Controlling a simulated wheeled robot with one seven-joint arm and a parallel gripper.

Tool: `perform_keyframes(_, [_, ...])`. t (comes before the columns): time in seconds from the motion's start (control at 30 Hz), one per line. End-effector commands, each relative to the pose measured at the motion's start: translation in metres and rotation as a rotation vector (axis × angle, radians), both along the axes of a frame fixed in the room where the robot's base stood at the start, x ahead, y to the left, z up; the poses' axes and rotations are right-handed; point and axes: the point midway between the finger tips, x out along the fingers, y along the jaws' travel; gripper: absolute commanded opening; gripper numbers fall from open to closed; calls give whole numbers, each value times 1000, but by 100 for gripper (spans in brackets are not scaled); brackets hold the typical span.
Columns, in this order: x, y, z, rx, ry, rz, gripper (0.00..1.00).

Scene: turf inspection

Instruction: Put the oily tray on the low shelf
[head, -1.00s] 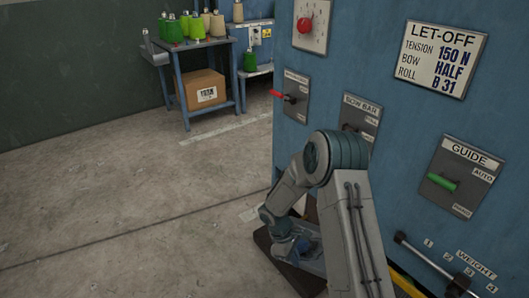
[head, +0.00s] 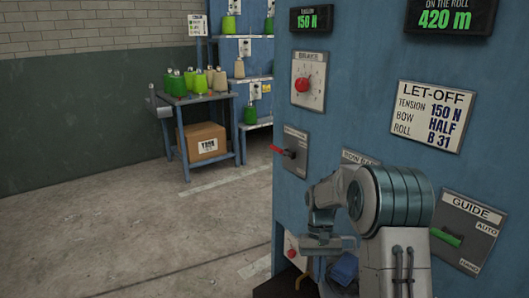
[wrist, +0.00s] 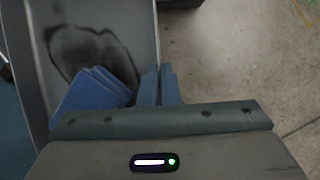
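The dark oily tray (wrist: 120,22) fills the left of the wrist view, with a wet black stain and a folded blue cloth (wrist: 95,92) in it. My gripper (wrist: 160,70) has its two blue fingers close together at the tray's right rim, which appears pinched between them. In the head view, a dark corner of the tray (head: 272,288) shows at the bottom edge below my arm; the fingertips are not clear there. A worktable at the back has a low shelf (head: 216,158) bearing a cardboard box (head: 205,141).
Green and beige yarn cones (head: 199,83) stand on the worktable's top. A blue rack (head: 262,70) stands behind it. The blue machine panel (head: 320,150) with a red lever (head: 281,151) and green handle (head: 446,238) is close on the right. The concrete floor (head: 130,225) at left is clear.

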Motion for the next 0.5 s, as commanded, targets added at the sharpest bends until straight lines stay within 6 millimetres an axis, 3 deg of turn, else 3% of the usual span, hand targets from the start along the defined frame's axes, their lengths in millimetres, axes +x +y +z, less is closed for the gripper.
perform_keyframes(0.5, [0, 0, -47, 0, 0, 4, 0])
